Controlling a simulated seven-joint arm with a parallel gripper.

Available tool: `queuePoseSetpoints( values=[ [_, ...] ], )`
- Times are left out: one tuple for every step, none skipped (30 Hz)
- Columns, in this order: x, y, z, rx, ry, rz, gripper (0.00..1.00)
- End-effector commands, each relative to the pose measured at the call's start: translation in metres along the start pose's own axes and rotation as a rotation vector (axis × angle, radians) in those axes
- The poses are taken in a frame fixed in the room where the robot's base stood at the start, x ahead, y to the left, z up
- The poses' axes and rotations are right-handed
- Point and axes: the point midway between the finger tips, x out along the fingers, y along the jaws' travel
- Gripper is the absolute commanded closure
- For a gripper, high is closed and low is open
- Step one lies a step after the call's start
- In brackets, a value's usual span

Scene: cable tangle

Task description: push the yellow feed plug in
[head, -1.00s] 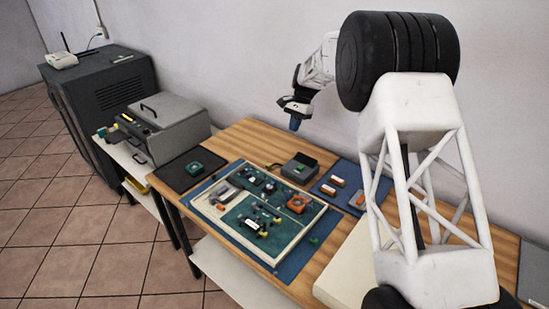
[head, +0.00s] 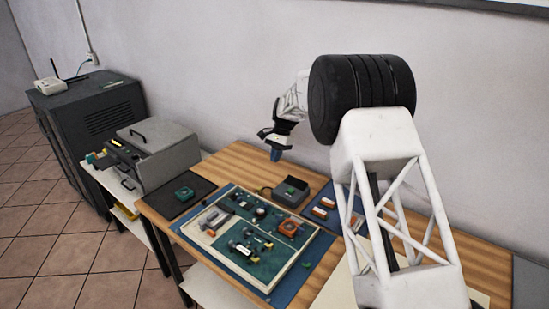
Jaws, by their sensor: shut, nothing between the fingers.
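My gripper (head: 276,155) is shut and empty. It hangs above the back part of the wooden table, its blue tip pointing down, apart from everything below. The framed board (head: 292,278) lies on a blue mat and carries green panels with several small parts. A tiny yellow spot (head: 268,246) shows on its front green panel. A yellow spot (head: 114,142) also shows on the grey machine at left. Both are too small for me to tell which, if either, is the yellow feed plug, or how it sits.
Orange-and-white parts (head: 320,212) lie on a blue mat to the right. A green part (head: 184,192) sits on a black mat (head: 171,207) at left. A grey machine (head: 164,150) stands beyond the table's left end.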

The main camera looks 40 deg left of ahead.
Motion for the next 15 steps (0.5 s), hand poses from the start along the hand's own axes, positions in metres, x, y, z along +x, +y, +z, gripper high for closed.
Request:
queuePoseSetpoints(
  values=[
    [0.006,0.000,0.000,0.000,-0.001,0.001,1.00],
    [0.010,0.000,0.000,0.000,-0.001,0.001,1.00],
    [0.015,0.000,0.000,0.000,0.000,0.001,1.00],
    [0.019,0.000,0.000,0.000,-0.001,0.001,1.00],
    [0.024,0.000,0.000,0.000,-0.001,0.002,1.00],
    [0.029,0.000,0.000,0.000,-0.002,0.002,1.00],
    [0.034,0.000,0.000,0.000,-0.001,0.002,1.00],
    [0.038,0.000,0.000,0.000,0.000,0.001,1.00],
    [0.044,0.000,0.000,0.000,0.000,0.001,1.00],
    [0.049,0.000,0.001,0.000,-0.001,0.002,1.00],
    [0.054,0.000,0.001,0.000,-0.001,0.002,1.00],
    [0.060,0.000,0.001,0.000,0.000,0.001,1.00],
    [0.064,0.000,0.001,0.000,0.000,0.001,1.00],
    [0.069,0.000,0.001,0.000,0.000,0.001,1.00],
    [0.075,0.000,0.001,0.000,-0.001,0.001,1.00]
  ],
)
